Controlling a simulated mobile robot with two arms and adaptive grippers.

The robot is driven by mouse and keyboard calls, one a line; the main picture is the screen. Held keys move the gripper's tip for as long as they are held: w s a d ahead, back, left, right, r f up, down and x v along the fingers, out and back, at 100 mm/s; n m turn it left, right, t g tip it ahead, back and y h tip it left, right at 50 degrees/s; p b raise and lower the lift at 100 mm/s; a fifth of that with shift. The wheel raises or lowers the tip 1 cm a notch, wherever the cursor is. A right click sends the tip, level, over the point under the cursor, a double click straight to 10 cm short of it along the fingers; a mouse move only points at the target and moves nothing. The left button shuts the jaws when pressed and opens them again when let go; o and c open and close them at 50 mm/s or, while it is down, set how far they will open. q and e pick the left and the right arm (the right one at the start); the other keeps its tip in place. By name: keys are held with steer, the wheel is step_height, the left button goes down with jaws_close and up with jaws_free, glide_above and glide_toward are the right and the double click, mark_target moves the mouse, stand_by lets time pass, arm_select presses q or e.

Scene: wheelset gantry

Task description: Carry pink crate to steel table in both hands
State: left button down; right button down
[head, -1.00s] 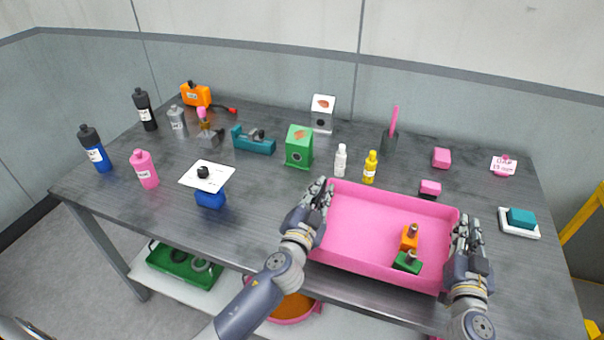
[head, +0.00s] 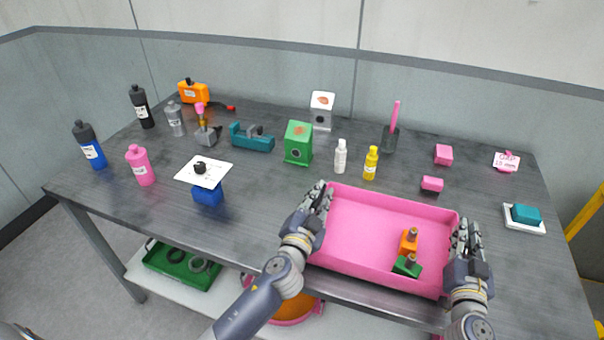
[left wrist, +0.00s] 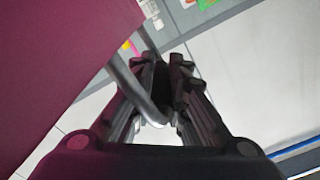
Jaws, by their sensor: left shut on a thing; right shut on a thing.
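The pink crate (head: 375,220) is a shallow open tray at the front right of the steel table (head: 265,215) in the head view. An orange item (head: 408,243) and a green item (head: 406,268) stand inside it. My left gripper (head: 322,197) is shut on the crate's left side. My right gripper (head: 465,235) is shut on its right side. In the left wrist view the fingers (left wrist: 165,80) close around a grey bar beside the crate's dark pink wall (left wrist: 60,60). Whether the crate's underside touches the tabletop cannot be seen.
Behind the crate stand a white bottle (head: 340,157), a yellow bottle (head: 371,163) and a pink block (head: 432,184). A teal block on a white dish (head: 525,216) is to the right. The table's front-left area is fairly clear.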

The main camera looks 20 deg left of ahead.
arm_select(q)
steer(key=shift+f+b, duration=0.65)
steer(key=shift+f, duration=0.25)
arm_select(e)
steer(key=shift+w+d+f, duration=0.15)
steer(key=shift+d+f, duration=0.1)
steer(key=shift+f, duration=0.3)
arm_select(q)
steer(key=c, duration=1.6)
jaws_free()
arm_select(e)
steer(key=c, duration=1.6)
jaws_free()
steer(key=shift+c, duration=0.2)
arm_select(q)
steer(key=shift+o, duration=0.2)
steer(key=shift+a+r, duration=0.1)
steer(key=shift+r, duration=0.05)
arm_select(e)
steer(key=shift+a, duration=0.15)
arm_select(q)
steer(key=s, duration=1.2)
steer(key=shift+d, duration=0.25)
arm_select(e)
steer(key=shift+s, duration=0.2)
steer(key=s, duration=1.2)
steer(key=shift+f, duration=0.15)
